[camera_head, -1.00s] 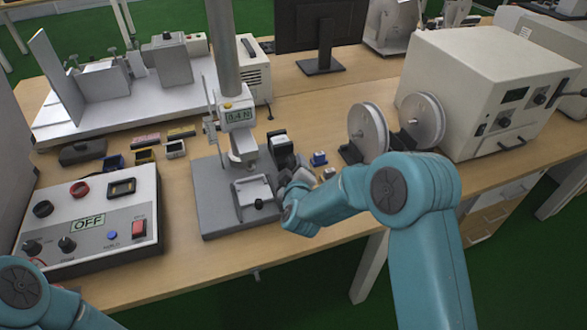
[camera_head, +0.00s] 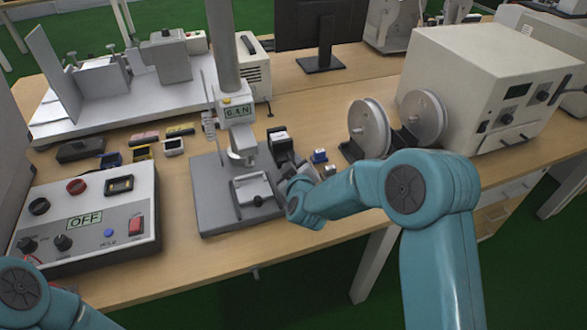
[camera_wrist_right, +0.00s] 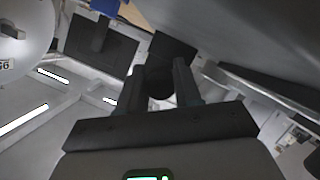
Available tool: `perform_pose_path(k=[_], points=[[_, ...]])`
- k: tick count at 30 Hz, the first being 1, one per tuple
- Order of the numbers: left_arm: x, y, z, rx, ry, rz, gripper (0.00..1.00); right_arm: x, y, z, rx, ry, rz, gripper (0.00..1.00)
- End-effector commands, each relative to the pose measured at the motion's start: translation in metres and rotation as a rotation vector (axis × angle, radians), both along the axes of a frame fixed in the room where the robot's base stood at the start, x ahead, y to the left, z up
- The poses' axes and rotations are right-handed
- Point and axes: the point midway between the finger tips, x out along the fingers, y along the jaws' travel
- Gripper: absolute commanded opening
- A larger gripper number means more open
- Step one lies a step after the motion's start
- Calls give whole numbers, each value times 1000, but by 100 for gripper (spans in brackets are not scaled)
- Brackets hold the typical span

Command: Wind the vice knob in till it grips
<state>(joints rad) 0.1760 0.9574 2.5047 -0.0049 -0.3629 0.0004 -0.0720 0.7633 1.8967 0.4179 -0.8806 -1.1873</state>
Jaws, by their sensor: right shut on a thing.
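The grey vice (camera_head: 252,190) sits on the base plate (camera_head: 212,212) of the test stand, below its force gauge (camera_head: 238,112). A small dark round piece shows at the vice's front. My right gripper (camera_head: 282,181) is at the right side of the vice, mostly hidden by its own wrist. In the right wrist view its fingers (camera_wrist_right: 172,82) are shut around a dark round thing, which looks like the vice knob (camera_wrist_right: 160,83). The contact is dim there. My left gripper is out of view; only part of that arm shows at the lower left.
A control box (camera_head: 90,215) reading OFF stands left of the stand. Two spools (camera_head: 370,128) and a cream box-shaped instrument (camera_head: 480,90) stand to the right. Small blocks lie behind the control box. A dark block (camera_head: 282,147) stands close behind my right gripper.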

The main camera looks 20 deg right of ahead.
Motion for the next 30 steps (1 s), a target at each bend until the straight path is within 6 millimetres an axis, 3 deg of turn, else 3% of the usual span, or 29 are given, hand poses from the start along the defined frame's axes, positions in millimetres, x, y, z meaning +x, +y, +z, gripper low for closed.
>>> perform_pose_path(k=[14,30], points=[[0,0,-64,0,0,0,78,0,-1,-8,449,14,1,3],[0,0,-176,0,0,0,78,0,0,-11,879,28,2,3]])
